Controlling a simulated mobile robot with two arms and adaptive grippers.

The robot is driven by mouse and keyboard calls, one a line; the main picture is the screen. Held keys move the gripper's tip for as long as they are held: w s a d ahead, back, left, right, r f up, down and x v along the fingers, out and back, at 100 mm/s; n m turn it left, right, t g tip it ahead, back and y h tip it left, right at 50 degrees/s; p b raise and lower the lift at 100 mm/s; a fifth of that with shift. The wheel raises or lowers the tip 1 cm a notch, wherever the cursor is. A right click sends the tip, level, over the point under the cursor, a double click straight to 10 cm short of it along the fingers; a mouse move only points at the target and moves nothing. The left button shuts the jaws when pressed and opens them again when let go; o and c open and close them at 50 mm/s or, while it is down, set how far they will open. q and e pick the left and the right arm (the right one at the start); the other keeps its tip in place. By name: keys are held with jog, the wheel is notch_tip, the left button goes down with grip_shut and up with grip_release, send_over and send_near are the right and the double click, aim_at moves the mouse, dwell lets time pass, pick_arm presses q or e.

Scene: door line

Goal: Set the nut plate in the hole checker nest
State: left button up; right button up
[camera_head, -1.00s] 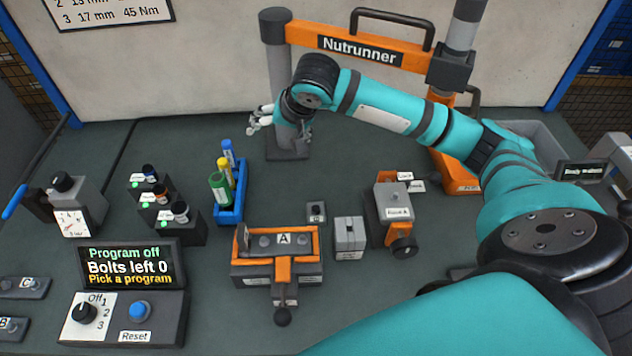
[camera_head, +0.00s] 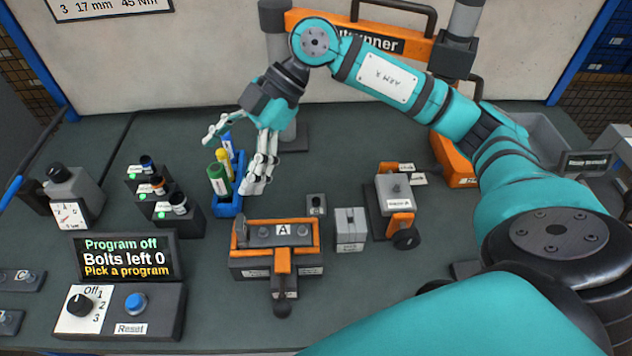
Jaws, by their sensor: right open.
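My right gripper (camera_head: 232,163) is open and empty, with its fingers spread above the blue holder of markers. A dark plate marked A (camera_head: 272,231) lies in an orange-edged fixture (camera_head: 245,262) with a lever clamp at its front, right of and below the gripper. More dark plates, marked C (camera_head: 20,280) and B (camera_head: 8,321), lie at the left edge. A grey device with an orange part and black knob (camera_head: 405,239) stands to the right; its label is too small to read. I cannot tell for sure which is the hole checker nest. My left gripper is out of view.
The blue holder (camera_head: 229,207) with several markers stands under the gripper. Small blocks (camera_head: 350,228) (camera_head: 317,205) sit between fixture and knob device. A control box (camera_head: 120,312) with display stands at front left. The orange nutrunner frame (camera_head: 302,20) stands behind.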

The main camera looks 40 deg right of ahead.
jog(key=d+f+m+h, duration=0.1)
jog(key=d+f+h, duration=0.45)
jog(key=d, duration=0.35)
jog(key=m+h, duration=0.2)
jog(key=h, duration=0.2)
send_near(314, 200)
notch_tip(314, 200, down, 4)
jog(key=shift+d+r, duration=0.2)
jog(key=shift+f+p, duration=0.35)
jog(key=shift+f, duration=3)
